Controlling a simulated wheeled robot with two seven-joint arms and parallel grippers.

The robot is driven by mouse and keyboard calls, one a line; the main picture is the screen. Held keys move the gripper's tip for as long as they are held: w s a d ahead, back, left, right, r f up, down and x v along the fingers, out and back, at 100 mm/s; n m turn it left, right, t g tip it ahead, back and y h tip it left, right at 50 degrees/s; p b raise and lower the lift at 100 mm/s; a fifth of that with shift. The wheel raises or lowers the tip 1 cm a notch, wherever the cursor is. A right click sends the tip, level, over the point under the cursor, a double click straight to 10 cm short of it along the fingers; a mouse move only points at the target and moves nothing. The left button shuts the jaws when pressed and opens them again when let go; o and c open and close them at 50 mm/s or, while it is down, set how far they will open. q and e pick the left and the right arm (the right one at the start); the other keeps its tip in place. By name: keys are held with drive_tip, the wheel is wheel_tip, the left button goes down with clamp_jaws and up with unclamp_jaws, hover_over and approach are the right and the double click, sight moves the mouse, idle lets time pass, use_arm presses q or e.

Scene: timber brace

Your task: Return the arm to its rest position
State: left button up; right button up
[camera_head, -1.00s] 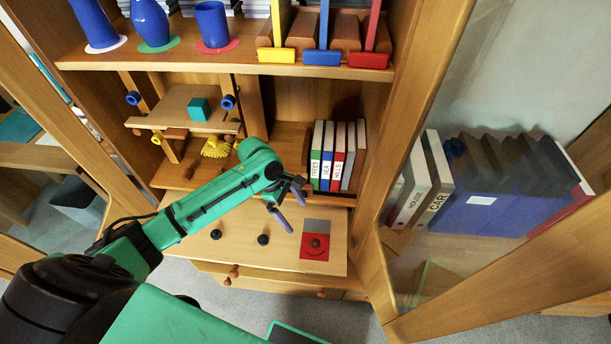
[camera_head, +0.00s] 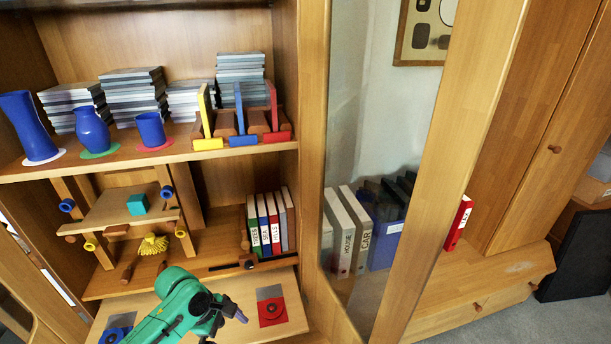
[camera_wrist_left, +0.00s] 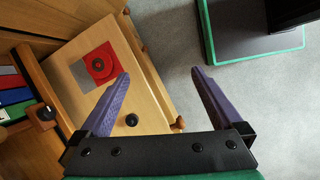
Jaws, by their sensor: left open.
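My left arm, green, comes in at the bottom of the head view. Its gripper (camera_head: 228,322) is low in front of the pull-out board (camera_head: 252,287), and one purple fingertip shows; the rest is cut off or hidden. In the left wrist view the two purple fingers of the gripper (camera_wrist_left: 160,73) are wide apart with nothing between them. Below them are the board's edge and the grey floor (camera_wrist_left: 178,40). My right gripper is not in view.
The board carries a red square (camera_head: 272,310) and a blue square (camera_head: 117,330) with round centres. Shelves above hold blue vases (camera_head: 91,130), books and a wooden brace (camera_head: 105,208). A glass door (camera_head: 345,95) stands open at right.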

use_arm(q)
drive_tip(key=s+d+m+t, duration=0.2)
drive_tip(key=s+m, duration=0.3)
drive_tip(key=m, duration=0.7)
drive_tip(key=s+a+r+m+t+y, duration=0.1)
drive_tip(key=s+a+r+m+y, duration=0.1)
drive_tip(key=s+a+m+y, duration=0.35)
drive_tip(key=s+a+f+m+g+h+p, duration=0.1)
drive_tip(key=s+f, duration=0.1)
drive_tip(key=f, duration=1)
drive_tip(key=s+a+f, duration=0.2)
drive_tip(key=s+f, duration=0.1)
drive_tip(key=f, duration=0.9)
drive_tip(key=s+a+f+g, duration=0.1)
drive_tip(key=s+a+f, duration=0.1)
drive_tip(key=s+f, duration=0.9)
drive_tip(key=s, duration=0.3)
drive_tip(key=shift+s+a+p, duration=0.25)
drive_tip(key=shift+s+p, duration=0.05)
drive_tip(key=shift+p, duration=0.1)
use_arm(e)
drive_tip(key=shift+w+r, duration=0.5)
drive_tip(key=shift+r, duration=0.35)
